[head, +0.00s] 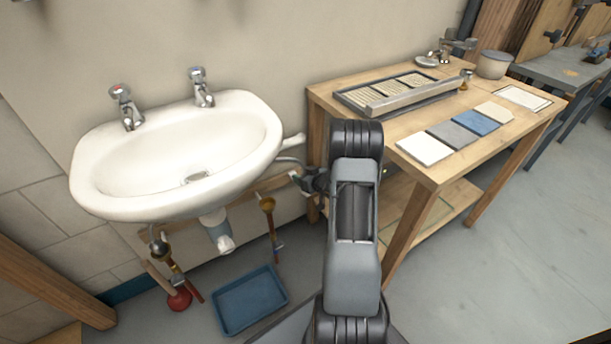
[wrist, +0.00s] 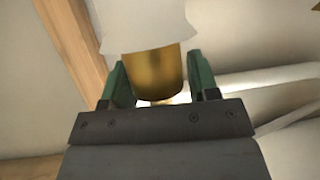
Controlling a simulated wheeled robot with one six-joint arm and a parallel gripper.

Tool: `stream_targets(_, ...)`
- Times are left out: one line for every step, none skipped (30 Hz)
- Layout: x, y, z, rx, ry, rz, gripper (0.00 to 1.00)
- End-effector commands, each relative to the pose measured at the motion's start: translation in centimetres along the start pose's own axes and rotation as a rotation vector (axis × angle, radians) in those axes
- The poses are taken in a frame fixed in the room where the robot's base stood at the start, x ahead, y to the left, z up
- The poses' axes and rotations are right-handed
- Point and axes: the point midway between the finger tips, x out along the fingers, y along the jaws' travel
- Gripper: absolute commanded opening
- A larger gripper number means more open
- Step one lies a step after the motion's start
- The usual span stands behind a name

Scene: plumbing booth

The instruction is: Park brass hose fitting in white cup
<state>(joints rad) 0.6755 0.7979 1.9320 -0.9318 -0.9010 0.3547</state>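In the wrist view, my gripper (wrist: 160,78) has its two green fingers on either side of a smooth brass cylinder, which I take as the brass hose fitting (wrist: 155,75). The fingers appear closed on it. A pale piece with an uneven edge (wrist: 148,25) covers its far end; I cannot tell whether it is part of the fitting. In the head view, my gripper (head: 312,181) is low beside the sink, left of the bench, and what it holds is too small to make out.
The wooden bench (head: 440,178) carries a slatted tray (head: 395,95), several tiles (head: 452,134), a white sheet (head: 523,98) and a small brass-based piece (head: 464,80) near the cup. The sink (head: 180,165) and its pipes are close on the left. A blue tray (head: 249,300) lies on the floor.

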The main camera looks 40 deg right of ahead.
Motion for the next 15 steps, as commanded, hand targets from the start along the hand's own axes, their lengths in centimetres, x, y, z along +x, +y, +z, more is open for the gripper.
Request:
stream_targets(0.0, 0.0, 0.0, 0.0, 0.0, 0.0, 0.6)
stream_targets(0.0, 0.0, 0.0, 0.0, 0.0, 0.0, 0.62)
stream_targets(0.0, 0.0, 0.0, 0.0, 0.0, 0.0, 0.66)
stream_targets(0.0, 0.0, 0.01, 0.0, 0.0, 0.0, 0.69)
stream_targets(0.0, 0.0, 0.01, 0.0, 0.0, 0.0, 0.71)
stream_targets(0.0, 0.0, 0.01, 0.0, 0.0, 0.0, 0.71)
stream_targets(0.0, -0.01, 0.01, 0.0, 0.0, 0.0, 0.71)
stream_targets(0.0, -0.01, 0.02, 0.0, 0.0, 0.0, 0.71)
stream_targets(0.0, -0.01, 0.02, 0.0, -0.001, 0.0, 0.71)
stream_targets(0.0, -0.02, 0.06, 0.0, -0.001, 0.0, 0.71)
stream_targets(-0.02, -0.02, 0.06, 0.0, -0.001, 0.0, 0.71)
stream_targets(-0.11, -0.01, 0.04, 0.001, -0.002, 0.0, 0.71)
stream_targets(-0.24, 0.0, 0.01, 0.001, -0.002, 0.0, 0.71)
stream_targets(-0.42, 0.01, -0.02, 0.001, -0.002, 0.0, 0.71)
stream_targets(-0.79, 0.04, -0.08, 0.001, -0.001, 0.001, 0.71)
